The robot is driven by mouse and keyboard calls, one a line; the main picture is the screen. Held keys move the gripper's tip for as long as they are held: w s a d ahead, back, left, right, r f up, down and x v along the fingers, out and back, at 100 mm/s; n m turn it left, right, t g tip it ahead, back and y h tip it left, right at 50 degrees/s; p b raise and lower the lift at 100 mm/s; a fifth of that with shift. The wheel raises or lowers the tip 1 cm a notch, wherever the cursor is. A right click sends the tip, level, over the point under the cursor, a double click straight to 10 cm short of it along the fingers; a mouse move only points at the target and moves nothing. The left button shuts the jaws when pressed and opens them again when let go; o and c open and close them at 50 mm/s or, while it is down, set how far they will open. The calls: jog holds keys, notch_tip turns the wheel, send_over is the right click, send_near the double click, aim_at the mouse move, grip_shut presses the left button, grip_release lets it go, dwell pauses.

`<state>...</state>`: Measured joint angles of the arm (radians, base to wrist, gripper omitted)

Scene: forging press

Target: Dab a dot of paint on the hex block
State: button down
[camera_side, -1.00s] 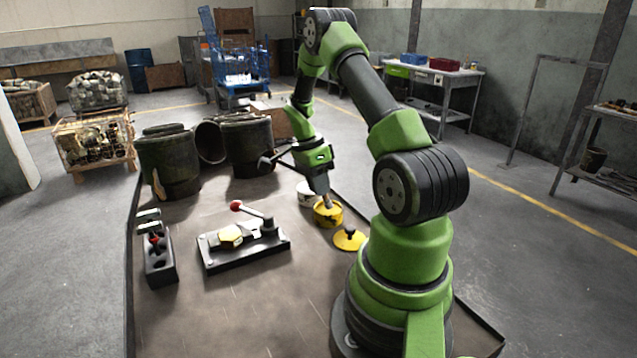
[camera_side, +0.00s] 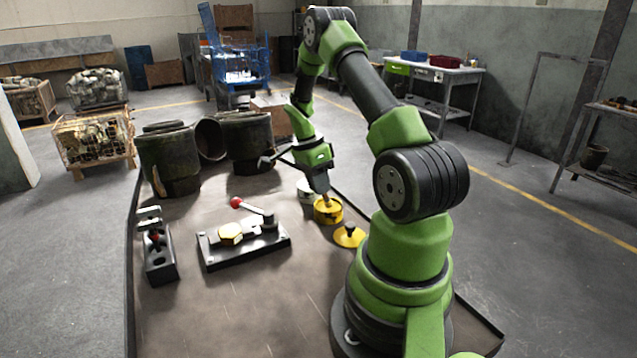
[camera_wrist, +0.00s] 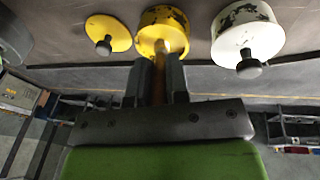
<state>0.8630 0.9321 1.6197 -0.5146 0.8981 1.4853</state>
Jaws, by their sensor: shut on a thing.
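The hex block (camera_side: 231,232) is yellow and sits on a dark fixture plate (camera_side: 262,249) beside a red-knobbed lever (camera_side: 252,207). My gripper (camera_side: 322,190) is over the yellow paint pot (camera_side: 328,212), to the right of the fixture. In the wrist view my gripper (camera_wrist: 158,82) is shut on a brown brush handle (camera_wrist: 159,70). The handle reaches into the yellow pot (camera_wrist: 163,27), and its tip is hidden inside. The pot's yellow lid (camera_side: 349,236) with a black knob lies on the table in front of the pot.
A white pot (camera_side: 304,191) with its lid on stands just behind the yellow pot. A dark block (camera_side: 160,262) with a red-marked tool stands at the left. Large dark cylinders (camera_side: 245,140) stand at the back. The front of the table is clear.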

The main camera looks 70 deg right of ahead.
dwell(0.4)
jog(key=shift+s+r+v, duration=0.1)
jog(key=shift+s+v, duration=0.15)
jog(key=shift+v, duration=0.85)
jog(key=shift+s+r+v, duration=0.1)
jog(key=shift+s+v, duration=0.2)
jog(key=shift+v, duration=0.85)
jog(key=shift+s+v, duration=0.25)
jog(key=shift+v, duration=0.85)
jog(key=w+a+r+n+t, duration=0.1)
jog(key=w+a+n, duration=0.1)
jog(key=a+n, duration=0.7)
jog(key=w+a+r+n+t+h, duration=0.1)
jog(key=w+a+n+t, duration=0.1)
jog(key=a+n, duration=0.7)
jog(key=w+a+r+n+t+h, duration=0.1)
jog(key=w+a+n, duration=0.3)
jog(key=a+n, duration=0.5)
jog(key=shift+w+r+t, duration=0.2)
jog(key=shift+r+t, duration=0.2)
jog(key=shift+r, duration=0.2)
